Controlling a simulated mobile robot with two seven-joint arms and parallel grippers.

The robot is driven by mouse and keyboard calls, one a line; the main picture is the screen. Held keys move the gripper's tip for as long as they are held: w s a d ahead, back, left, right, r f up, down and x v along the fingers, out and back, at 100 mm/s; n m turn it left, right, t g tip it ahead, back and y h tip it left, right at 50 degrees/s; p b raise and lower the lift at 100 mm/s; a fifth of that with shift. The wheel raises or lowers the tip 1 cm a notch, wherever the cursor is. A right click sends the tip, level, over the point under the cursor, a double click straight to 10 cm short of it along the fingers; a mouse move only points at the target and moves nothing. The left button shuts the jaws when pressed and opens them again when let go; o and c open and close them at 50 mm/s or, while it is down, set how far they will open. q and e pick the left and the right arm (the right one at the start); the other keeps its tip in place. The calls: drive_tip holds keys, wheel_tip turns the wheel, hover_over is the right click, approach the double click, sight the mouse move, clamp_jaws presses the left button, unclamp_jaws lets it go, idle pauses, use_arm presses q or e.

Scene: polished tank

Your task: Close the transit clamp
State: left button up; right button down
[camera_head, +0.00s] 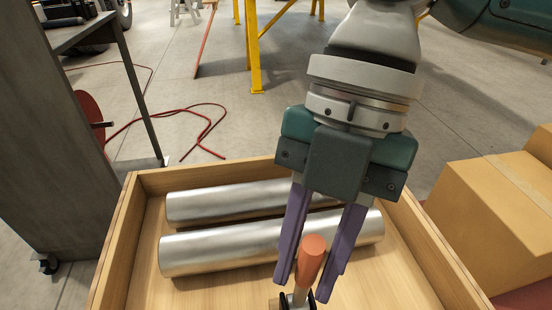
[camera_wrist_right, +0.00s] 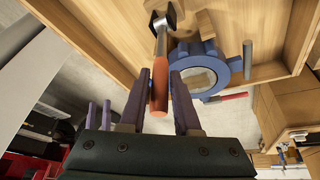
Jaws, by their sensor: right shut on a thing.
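The transit clamp's orange handle (camera_head: 311,258) stands upright but tilted at the front of the wooden crate. Its metal lever and dark base (camera_head: 297,299) are partly cut off at the bottom edge of the head view. My right gripper (camera_head: 304,290) reaches down from above, its purple fingers on both sides of the handle, shut on it. In the right wrist view the handle (camera_wrist_right: 159,84) lies between the fingers, with the metal lever and dark clamp part (camera_wrist_right: 163,22) beyond. A second pair of purple fingers (camera_wrist_right: 94,112), apart and empty, looks like my left gripper.
Two polished metal cylinders (camera_head: 240,248) lie in the wooden crate (camera_head: 122,245) behind the clamp. A blue ring (camera_wrist_right: 219,71) shows near the clamp in the wrist view. A cardboard box (camera_head: 490,200) stands right; a grey cabinet (camera_head: 55,130) stands left. A red cable lies on the floor.

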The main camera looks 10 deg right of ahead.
idle(0.8)
drive_tip(key=shift+s+r+p, duration=0.1)
drive_tip(key=shift+s+p, duration=0.05)
drive_tip(key=shift+p, duration=0.25)
drive_tip(key=s+f+n+t+p, duration=0.1)
drive_tip(key=s+f+t+p, duration=0.1)
drive_tip(key=s+t+p, duration=0.4)
drive_tip(key=shift+f+t+p, duration=0.35)
drive_tip(key=shift+f+t, duration=0.05)
drive_tip(key=shift+t, duration=0.1)
drive_tip(key=shift+s, duration=0.1)
drive_tip(key=c, duration=0.6)
unclamp_jaws()
drive_tip(key=p+v, duration=0.2)
drive_tip(key=v, duration=0.8)
drive_tip(key=shift+p, duration=0.35)
